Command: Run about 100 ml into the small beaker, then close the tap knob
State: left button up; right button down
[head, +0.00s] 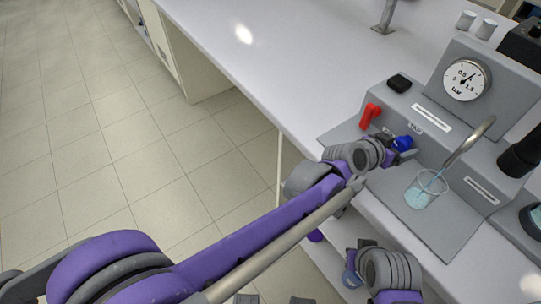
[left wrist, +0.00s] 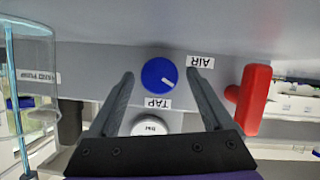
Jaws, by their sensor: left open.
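The blue tap knob (head: 403,142) sits on the front of the grey rig. In the left wrist view the knob (left wrist: 159,74) lies between the two fingers of my left gripper (left wrist: 160,80), which is open with a gap on each side. Its white pointer mark is slanted. The TAP label (left wrist: 157,103) appears upside down. The small glass beaker (head: 418,199) stands under the curved metal spout (head: 468,144) with pale blue liquid in it. A thin pale streak runs down into it; I cannot read the level. Part of my right arm shows low in the head view; its jaws are unclear.
A red lever handle (head: 370,116) is just left of the knob, near the AIR label (left wrist: 200,62). A round gauge (head: 464,80) is above. The bench top (head: 290,60) behind is mostly clear.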

pick_arm(q)
jog(key=m+p, duration=0.1)
jog(key=m+t+y+p, duration=0.1)
jog(key=p, duration=0.1)
jog(key=shift+s+d+r+m+t, duration=0.15)
jog(key=shift+m+t, duration=0.15)
jog(key=shift+m, duration=0.1)
jog(key=v, duration=1)
jog(key=shift+s, duration=0.15)
jog(key=s+a+n+y+p, duration=0.1)
jog(key=a+n+y+p, duration=0.2)
jog(key=a, duration=0.9)
jog(key=s+a+n+g+y+p, duration=0.1)
jog(key=s+a+n+y+p, duration=0.1)
jog(key=a, duration=1.1)
jog(key=shift+n+y+p, duration=0.5)
jog(key=shift+y+p, duration=0.2)
